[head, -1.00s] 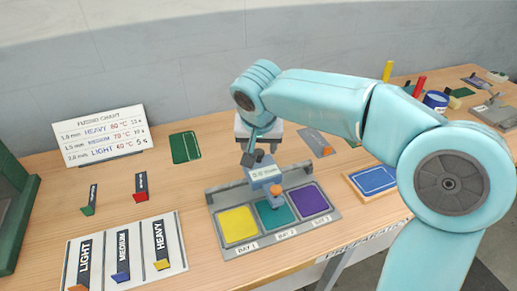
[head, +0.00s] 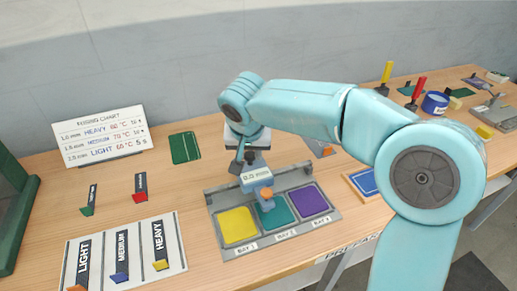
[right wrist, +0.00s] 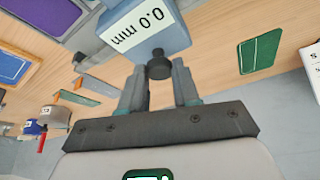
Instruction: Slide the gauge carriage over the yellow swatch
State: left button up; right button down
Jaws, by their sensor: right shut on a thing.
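The gauge carriage (head: 255,178) is a blue-grey block with a "0.0 mm" display and an orange part (head: 266,193) on its front. It sits on the rail of a grey holder (head: 294,180). Its orange part is above the teal swatch (head: 278,216), near that swatch's left side. The yellow swatch (head: 237,226) lies to the left and is uncovered. My right gripper (head: 249,158) is behind the carriage. In the right wrist view its fingers (right wrist: 158,82) are shut on the dark knob (right wrist: 159,66) of the carriage (right wrist: 150,28). My left gripper is out of view.
A purple swatch (head: 309,201) is at the holder's right end. A white board of labelled strips (head: 140,275) lies at front left, and a fusing chart (head: 100,136) stands behind. A green card (head: 185,147) lies behind the holder. My right arm covers part of the bench.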

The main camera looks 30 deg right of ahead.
jog(key=w+a, duration=0.1)
jog(key=a, duration=0.6)
jog(key=shift+w+a, duration=0.2)
jog(key=shift+w, duration=0.2)
jog(key=c, duration=0.9)
grip_release()
jog(key=shift+a, duration=0.1)
jog(key=shift+o, duration=0.3)
jog(key=shift+w+a, duration=0.1)
jog(key=shift+a, duration=0.05)
jog(key=shift+d+r, duration=0.1)
jog(key=shift+d, duration=0.1)
